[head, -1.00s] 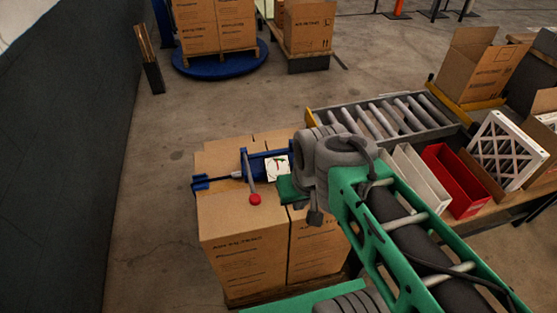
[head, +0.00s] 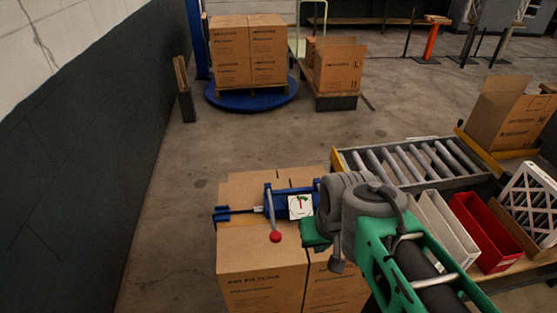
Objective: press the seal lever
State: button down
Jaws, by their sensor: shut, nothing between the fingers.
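A blue tool (head: 285,204) lies at the top of a carton stack in the head view. It has a white dial (head: 301,207) with a red and green marking. The seal lever (head: 271,213) is a thin grey rod on the tool, ending in a red knob (head: 275,236) toward the near edge of the cartons. Dark blue prongs stick out at the tool's left end. My gripper (head: 314,232) is at the end of my green and grey arm, close to the tool's right side. It appears shut and empty. Its fingertips are not clear, and I cannot tell whether it touches the tool.
The carton stack (head: 262,277) stands below the tool. A roller conveyor (head: 420,162), an open carton (head: 508,112), a red bin (head: 482,233) and a white bin (head: 443,227) are at the right. A dark wall (head: 80,180) runs along the left. The floor between is clear.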

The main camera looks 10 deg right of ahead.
aim_at(276, 236)
jog(key=u, duration=2.1)
jog(key=i, duration=0.35)
